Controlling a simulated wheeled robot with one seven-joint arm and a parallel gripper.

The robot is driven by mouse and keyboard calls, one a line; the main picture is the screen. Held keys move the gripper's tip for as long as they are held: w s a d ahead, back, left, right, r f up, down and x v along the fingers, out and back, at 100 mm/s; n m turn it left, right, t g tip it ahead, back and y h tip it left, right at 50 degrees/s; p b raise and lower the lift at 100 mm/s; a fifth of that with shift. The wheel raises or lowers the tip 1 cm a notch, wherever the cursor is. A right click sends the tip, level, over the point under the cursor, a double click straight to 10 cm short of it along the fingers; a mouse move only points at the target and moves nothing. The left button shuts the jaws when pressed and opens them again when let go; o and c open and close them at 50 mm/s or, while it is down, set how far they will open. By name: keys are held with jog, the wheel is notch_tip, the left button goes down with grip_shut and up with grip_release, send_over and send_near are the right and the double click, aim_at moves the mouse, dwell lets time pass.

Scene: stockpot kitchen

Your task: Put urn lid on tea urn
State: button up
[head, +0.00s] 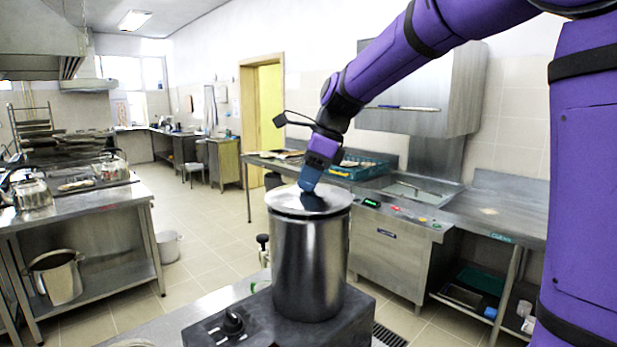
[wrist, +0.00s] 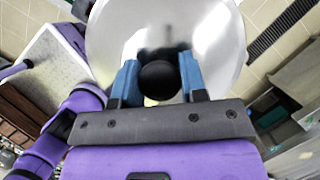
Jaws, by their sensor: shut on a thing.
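The tea urn (head: 308,265) is a tall shiny steel cylinder on a dark base with a black knob, in the lower middle of the head view. The urn lid (head: 285,203) is a round steel disc at the urn's top, roughly level and over its mouth. I cannot tell whether it rests fully on the rim. My gripper (head: 308,187) comes down onto the lid from above. In the wrist view, its blue fingers (wrist: 159,82) are shut on the lid's round black knob. The lid (wrist: 215,45) fills the upper middle there and hides the urn.
A steel counter (head: 480,215) with a sink and a blue-green crate (head: 360,168) stands behind and right. A steel table (head: 85,200) with kettles is at the left, with a pot (head: 55,278) on its lower shelf.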

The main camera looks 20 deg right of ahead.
jog(key=shift+f, duration=0.5)
dwell(0.6)
jog(key=o, duration=1.1)
jog(key=v, duration=1.1)
jog(key=shift+s+d+f+n+t+h, duration=0.6)
jog(key=shift+s+f+n, duration=1.35)
jog(key=shift+s+n, duration=2.25)
jog(key=shift+s+d+f+n+t+h, duration=0.6)
jog(key=shift+s+f+n, duration=1.4)
jog(key=shift+s+n, duration=2.1)
jog(key=shift+s+d+f+n+t+h, duration=0.55)
jog(key=shift+s+f+n, duration=1.9)
jog(key=shift+s, duration=3)
jog(key=shift+a+r+n+h, duration=0.15)
jog(key=shift+r+n+h, duration=0.1)
jog(key=shift+r+n, duration=0.25)
